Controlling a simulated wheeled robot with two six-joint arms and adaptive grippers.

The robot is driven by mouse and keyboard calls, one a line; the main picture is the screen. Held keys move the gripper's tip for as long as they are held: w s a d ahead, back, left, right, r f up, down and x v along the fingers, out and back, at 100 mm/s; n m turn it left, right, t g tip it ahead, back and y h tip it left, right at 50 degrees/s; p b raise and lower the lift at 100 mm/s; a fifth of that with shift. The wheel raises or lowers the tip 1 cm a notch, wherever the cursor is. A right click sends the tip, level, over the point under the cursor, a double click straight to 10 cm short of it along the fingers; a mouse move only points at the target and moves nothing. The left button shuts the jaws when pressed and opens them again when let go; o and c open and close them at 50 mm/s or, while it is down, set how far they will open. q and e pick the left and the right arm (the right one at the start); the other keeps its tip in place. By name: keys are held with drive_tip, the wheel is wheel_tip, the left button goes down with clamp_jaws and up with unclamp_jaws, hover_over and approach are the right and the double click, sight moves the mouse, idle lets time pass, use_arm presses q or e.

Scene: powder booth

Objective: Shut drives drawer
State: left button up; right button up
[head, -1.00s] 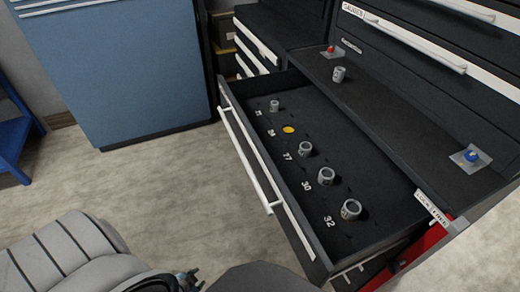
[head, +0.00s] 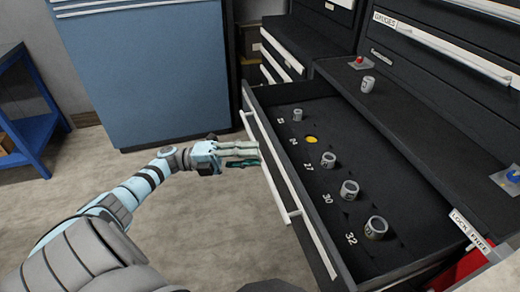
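A dark drawer (head: 322,258) with a white front edge is pulled out of the black cabinet. A long pale handle (head: 276,192) runs along its front. Inside are several grey sockets (head: 349,190) beside printed numbers, and a yellow disc (head: 311,139) at number 24. No label naming this drawer is readable. My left gripper (head: 259,155) is just left of the drawer's front, near the handle, its fingers pointing right. Whether it touches the handle is unclear. Its finger gap cannot be judged, and no held object shows. My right gripper is out of view.
A cabinet ledge (head: 420,130) behind the drawer holds a grey socket (head: 368,84), a red button (head: 359,60) and a blue knob (head: 513,175). A blue cabinet (head: 140,70) and a blue stand (head: 30,140) stand at left. The floor before the drawer is clear.

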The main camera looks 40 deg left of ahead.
use_arm(q)
drive_tip(key=shift+x, duration=1.35)
clamp_jaws()
